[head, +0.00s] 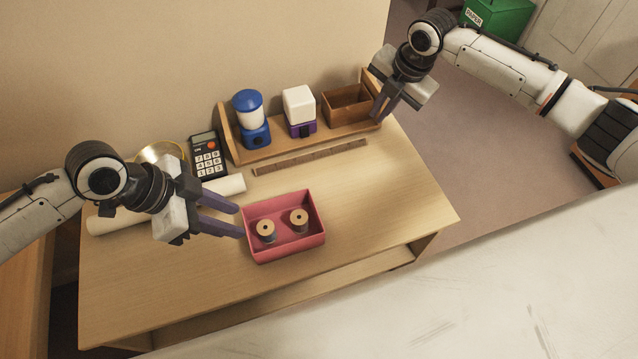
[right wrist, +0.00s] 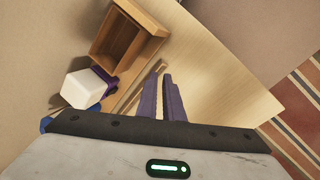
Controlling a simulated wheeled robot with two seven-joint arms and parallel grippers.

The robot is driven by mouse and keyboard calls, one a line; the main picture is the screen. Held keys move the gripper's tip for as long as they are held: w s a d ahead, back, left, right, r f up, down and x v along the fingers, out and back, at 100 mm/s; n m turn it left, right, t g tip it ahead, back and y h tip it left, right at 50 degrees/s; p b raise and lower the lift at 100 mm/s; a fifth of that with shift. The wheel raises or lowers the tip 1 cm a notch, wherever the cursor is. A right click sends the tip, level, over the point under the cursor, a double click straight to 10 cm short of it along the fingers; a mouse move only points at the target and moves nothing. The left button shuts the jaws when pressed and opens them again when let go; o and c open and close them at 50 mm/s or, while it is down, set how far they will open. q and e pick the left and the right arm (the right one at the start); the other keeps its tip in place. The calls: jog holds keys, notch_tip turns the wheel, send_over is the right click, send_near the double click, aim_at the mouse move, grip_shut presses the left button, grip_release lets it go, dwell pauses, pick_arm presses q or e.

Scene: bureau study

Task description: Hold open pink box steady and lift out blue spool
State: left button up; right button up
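The open pink box (head: 314,238) sits near the middle of the desk. Two spools with pale wooden tops stand upright inside it. The left one shows a little blue-grey thread and looks like the blue spool (head: 267,231); the right spool (head: 299,219) looks brown. My left gripper (head: 241,222) is open, its purple fingers spread and their tips close to the box's left wall; I cannot tell whether they touch it. My right gripper (head: 377,112) is empty above the desk's far right corner, away from the box. The right wrist view shows its fingers (right wrist: 161,82) with a narrow gap.
A wooden rack (head: 265,152) at the back holds a blue-lidded jar (head: 248,108), a white-topped purple item (head: 299,104) and a brown wooden bin (head: 346,105). A calculator (head: 208,158) and a white roll (head: 225,185) lie at left. The desk's right side is clear.

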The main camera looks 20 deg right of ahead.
jog(key=a+r+n+y, duration=0.1)
jog(key=a+r+n, duration=0.35)
jog(key=a, duration=0.55)
jog(key=n+g+h, duration=0.2)
jog(key=n+g, duration=0.1)
jog(key=n, duration=0.4)
send_over(316, 212)
jog(key=f, duration=0.3)
jog(key=shift+w+d+f, duration=0.15)
jog(key=shift+w+f, duration=0.1)
jog(key=shift+s+f, duration=0.15)
jog(key=shift+f, duration=0.15)
notch_tip(316, 212, down, 10)
jog(key=shift+r, duration=0.1)
grip_shut()
